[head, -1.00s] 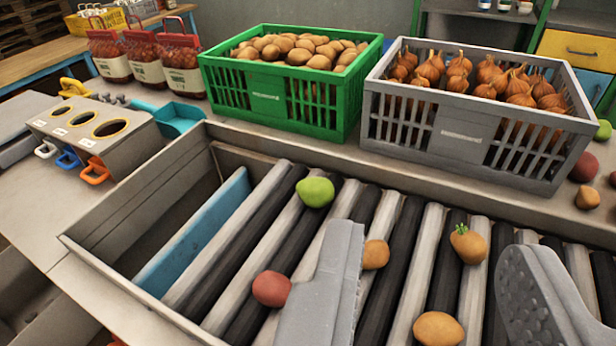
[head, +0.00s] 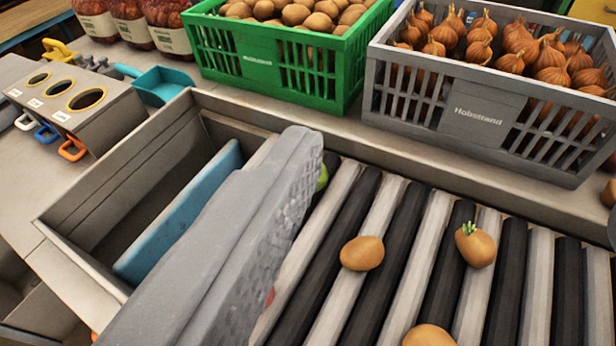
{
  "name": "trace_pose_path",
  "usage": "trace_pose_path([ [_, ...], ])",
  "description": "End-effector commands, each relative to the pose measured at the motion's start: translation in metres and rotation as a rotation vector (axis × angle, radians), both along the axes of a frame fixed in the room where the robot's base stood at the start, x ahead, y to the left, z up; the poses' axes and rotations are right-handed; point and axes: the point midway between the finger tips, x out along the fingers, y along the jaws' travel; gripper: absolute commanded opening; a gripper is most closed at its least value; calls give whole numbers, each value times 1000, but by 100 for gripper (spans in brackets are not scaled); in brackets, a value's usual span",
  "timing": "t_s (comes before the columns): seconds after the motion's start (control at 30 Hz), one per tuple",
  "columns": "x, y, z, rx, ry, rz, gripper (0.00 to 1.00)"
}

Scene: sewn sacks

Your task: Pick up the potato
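A smooth brown potato (head: 362,253) lies on the roller bed, between my gripper's fingers and closer to the left one. A second brown potato (head: 475,246) with a green sprout on top lies to its right. A third brown, rounded one (head: 428,337) is cut off by the bottom edge. Which one the task means, I cannot tell. My gripper (head: 456,190) is open wide and empty. Its grey left finger crosses the lower left of the picture, and only a sliver of the right finger shows at the right edge. The fingers touch none of these potatoes that I can see.
A green crate (head: 262,66) of potatoes and a grey crate (head: 470,112) of onions stand behind the rollers. A blue board (head: 180,212) stands at the bed's left end. A green item (head: 322,178) and a red one are mostly hidden by the left finger.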

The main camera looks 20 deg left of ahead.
Motion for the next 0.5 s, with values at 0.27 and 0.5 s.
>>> trace_pose_path([
  [0.27, 74, 8, -73, -27, 128, 229, 85],
  [0.5, 118, 31, -162, -36, 183, 438, 85],
])
